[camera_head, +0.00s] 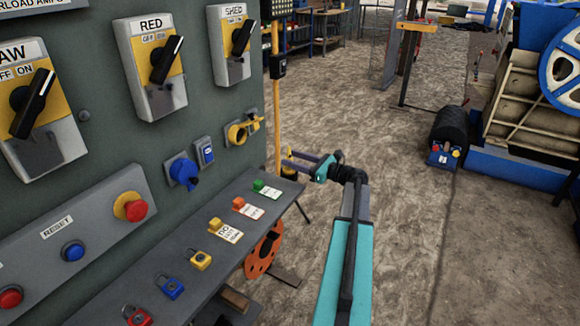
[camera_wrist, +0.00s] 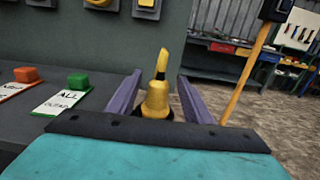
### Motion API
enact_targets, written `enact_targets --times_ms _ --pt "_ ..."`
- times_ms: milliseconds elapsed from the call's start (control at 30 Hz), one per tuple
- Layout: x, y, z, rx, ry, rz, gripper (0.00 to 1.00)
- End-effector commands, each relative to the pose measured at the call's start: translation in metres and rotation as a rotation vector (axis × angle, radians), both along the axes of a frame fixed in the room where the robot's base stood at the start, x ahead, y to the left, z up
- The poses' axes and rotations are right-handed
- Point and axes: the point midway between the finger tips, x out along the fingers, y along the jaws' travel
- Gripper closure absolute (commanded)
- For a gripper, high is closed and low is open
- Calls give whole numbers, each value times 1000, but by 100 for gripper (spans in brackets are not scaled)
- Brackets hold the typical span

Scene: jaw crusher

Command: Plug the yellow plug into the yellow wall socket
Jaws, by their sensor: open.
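The yellow wall socket (camera_head: 237,134) is on the grey panel at the left in the head view, right of a blue socket. My gripper (camera_head: 289,158) is out past the bench's far end, to the right of the socket and apart from it. In the wrist view its two purple fingers (camera_wrist: 160,78) are open. The yellow plug (camera_wrist: 156,98) stands between them, narrow end up, with its dark base partly hidden by the gripper body. I cannot tell whether the fingers touch it.
The blue socket (camera_head: 183,172) is beside the yellow one. A grey bench (camera_head: 190,243) below the panel carries padlocks and coloured tagged blocks. A yellow post (camera_head: 276,100) stands close behind my gripper. Open dirt floor (camera_head: 430,240) lies to the right, with blue machinery beyond.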

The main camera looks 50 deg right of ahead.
Motion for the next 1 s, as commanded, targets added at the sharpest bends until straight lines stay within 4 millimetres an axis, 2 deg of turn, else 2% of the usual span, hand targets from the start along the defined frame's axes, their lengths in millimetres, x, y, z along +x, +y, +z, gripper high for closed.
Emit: enact_targets --times_ms 100,267,833,1000 --pt "15 3 0 0 0 3 54" --pt "25 6 0 0 0 1 54" --pt "26 7 0 0 0 2 54" --pt "26 7 0 0 0 2 83"
